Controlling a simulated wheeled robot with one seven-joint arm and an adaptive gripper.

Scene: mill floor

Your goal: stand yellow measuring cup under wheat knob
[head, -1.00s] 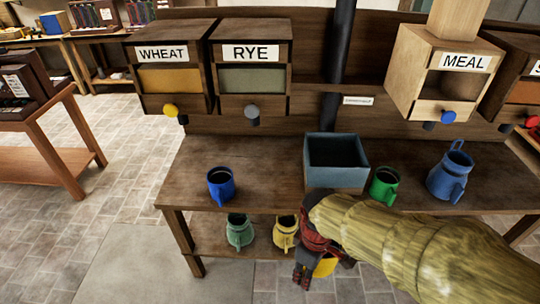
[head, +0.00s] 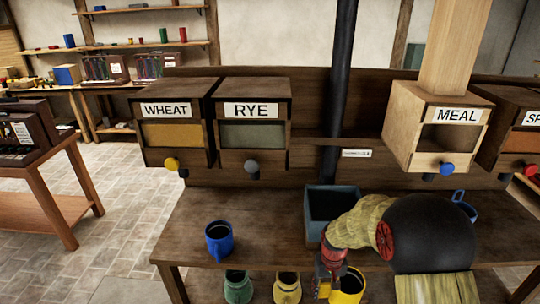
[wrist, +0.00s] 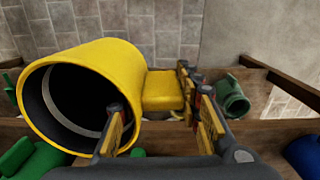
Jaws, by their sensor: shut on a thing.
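The yellow measuring cup (head: 351,289) is at the bottom of the head view, dark mouth showing, in front of the counter's edge. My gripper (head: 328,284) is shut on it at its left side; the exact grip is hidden. In the wrist view, the cup (wrist: 125,62) fills the left, its mouth facing the camera's left, beside my gripper's fingers (wrist: 160,128). The wheat knob (head: 171,164) is a yellow disc on the front of the bin labelled WHEAT (head: 178,108), far to the left of the cup. A dark spout shows below it.
A blue mug (head: 219,240) stands on the counter (head: 180,240), right of the wheat knob. A teal box (head: 318,207) stands by my arm. Teal (head: 238,287) and yellow (head: 287,288) jugs are on the lower shelf. Counter below the wheat bin looks clear.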

